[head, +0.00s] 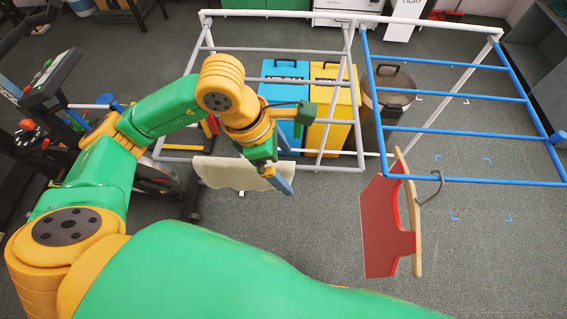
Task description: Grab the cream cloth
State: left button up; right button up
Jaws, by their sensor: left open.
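The cream cloth (222,173) hangs low at the left side of the drying rack, near the picture's middle. My left gripper (284,182) is at the cloth's right end, with its fingers pointing down over or beside that end. It is open, and I cannot tell whether the cloth lies between the fingers or whether they touch it. The gripper and wrist hide part of the cloth's right end and upper edge. My right gripper is not in view.
The rack has a white frame (277,50) at left and a blue-barred wing (455,100) at right. Blue (283,72) and yellow (331,98) bins and a dark round bin (391,84) stand behind it. A red garment (385,228) hangs at right. Floor is clear at lower right.

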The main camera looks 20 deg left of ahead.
pick_arm(q)
jog(key=c, duration=1.1)
jog(key=shift+s+d+r, duration=0.1)
jog(key=shift+s+r, duration=0.05)
jog(key=shift+s, duration=0.05)
grip_shut()
notch_tip(320, 180, up, 12)
jog(key=p, duration=0.9)
jog(key=shift+w, duration=0.15)
